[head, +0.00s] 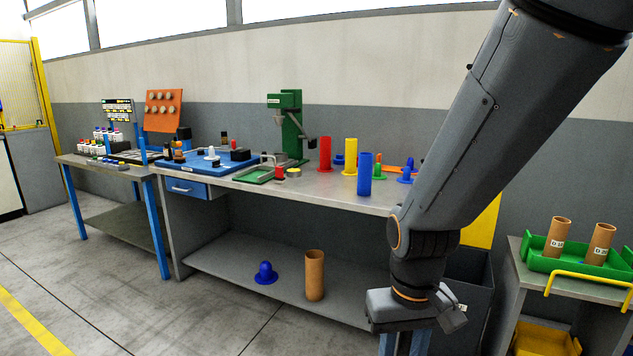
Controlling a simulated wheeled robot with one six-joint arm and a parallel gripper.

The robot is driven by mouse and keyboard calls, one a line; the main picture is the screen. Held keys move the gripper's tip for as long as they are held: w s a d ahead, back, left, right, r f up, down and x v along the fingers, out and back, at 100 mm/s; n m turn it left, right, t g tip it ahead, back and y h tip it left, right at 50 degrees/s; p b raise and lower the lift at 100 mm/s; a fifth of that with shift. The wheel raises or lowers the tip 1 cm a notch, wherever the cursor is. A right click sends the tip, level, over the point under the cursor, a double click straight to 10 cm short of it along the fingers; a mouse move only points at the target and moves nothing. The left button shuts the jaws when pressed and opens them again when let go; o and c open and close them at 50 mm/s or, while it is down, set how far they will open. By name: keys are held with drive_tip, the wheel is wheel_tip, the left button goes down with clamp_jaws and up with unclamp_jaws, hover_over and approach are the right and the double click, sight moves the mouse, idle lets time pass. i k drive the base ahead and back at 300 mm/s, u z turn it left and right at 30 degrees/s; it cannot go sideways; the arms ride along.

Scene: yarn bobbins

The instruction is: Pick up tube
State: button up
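A plain brown cardboard tube (314,276) stands upright on the lower shelf of the workbench. Two brown tubes with white labels, a left one (557,237) and a right one (599,244), stand in a green tray (575,266) at the right. A red tube (325,154), a yellow tube (350,157) and a blue tube (364,174) stand on the bench top. My gripper (404,345) hangs at the bottom edge, right of the shelf tube and apart from it. Its fingertips are cut off or unclear, so I cannot tell its opening.
A blue domed piece (265,273) sits on the lower shelf (225,275), left of the brown tube. A green press (290,125) and a blue board (205,162) occupy the bench top (245,183). A yellow bin (545,339) is under the right table. The floor at front left is clear.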

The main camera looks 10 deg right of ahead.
sight(365, 160)
drive_tip(key=u, duration=0.7)
drive_tip(key=i, duration=2)
drive_tip(key=z, duration=0.8)
